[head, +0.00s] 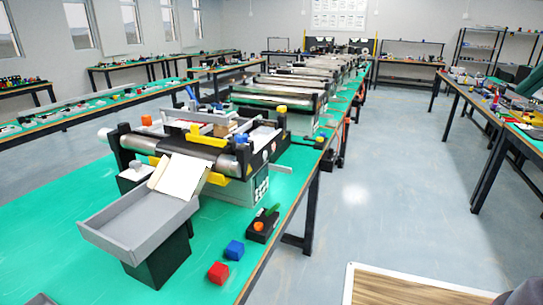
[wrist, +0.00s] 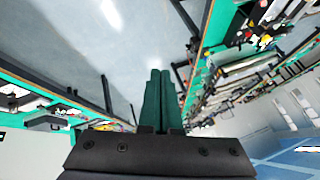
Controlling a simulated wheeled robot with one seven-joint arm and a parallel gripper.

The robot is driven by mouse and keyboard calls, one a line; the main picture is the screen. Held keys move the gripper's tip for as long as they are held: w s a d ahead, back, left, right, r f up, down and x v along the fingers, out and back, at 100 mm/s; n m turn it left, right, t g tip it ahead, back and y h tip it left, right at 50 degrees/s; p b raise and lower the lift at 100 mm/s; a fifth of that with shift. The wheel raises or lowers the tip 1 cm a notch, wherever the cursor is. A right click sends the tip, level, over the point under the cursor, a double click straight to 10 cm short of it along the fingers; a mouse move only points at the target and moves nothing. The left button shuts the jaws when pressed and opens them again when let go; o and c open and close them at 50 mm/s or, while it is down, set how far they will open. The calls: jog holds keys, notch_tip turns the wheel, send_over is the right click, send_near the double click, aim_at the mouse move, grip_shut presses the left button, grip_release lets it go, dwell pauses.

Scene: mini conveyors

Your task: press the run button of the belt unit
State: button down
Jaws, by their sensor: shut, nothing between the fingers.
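The belt unit (head: 180,146) stands on the green-topped table in the head view, with a dark belt and a grey roller. A small black control box (head: 262,236) sits at its near right, by the table edge. The box carries a green part (head: 273,210) and an orange round button (head: 258,227); no label is readable, so I cannot tell which is the run button. My gripper (wrist: 158,75) shows in the wrist view, its two green fingers together and empty, over the floor. It touches nothing visible there.
A grey tray (head: 130,226) stands at the belt unit's near end. A blue cube (head: 234,250) and a red cube (head: 218,272) lie near the table's right edge. More conveyors (head: 280,96) line up behind. The floor aisle (head: 385,190) to the right is clear.

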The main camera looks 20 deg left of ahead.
aim_at(265, 155)
jog(key=w+a+f+n+t+y, duration=0.1)
jog(key=w+a+f+n, duration=0.4)
jog(key=w+a, duration=0.5)
jog(key=w+a+f+n+t+y, duration=0.15)
jog(key=w+a+f+n, duration=0.35)
jog(key=w+a, duration=0.6)
jog(key=s+a+f+n+y, duration=0.2)
jog(key=a+f+n, duration=0.2)
jog(key=a+f, duration=0.5)
jog(key=s+a+f+n+y, duration=0.2)
jog(key=a+f+n+y, duration=0.1)
jog(key=a+f, duration=0.7)
jog(key=shift+a+f+n+t, duration=0.2)
jog(key=shift+f+n+t, duration=0.35)
jog(key=shift+f, duration=0.3)
jog(key=shift+a+y, duration=0.1)
jog(key=shift+y, duration=0.15)
jog(key=a, duration=0.8)
jog(key=shift+w+a, duration=0.3)
jog(key=shift+w, duration=0.1)
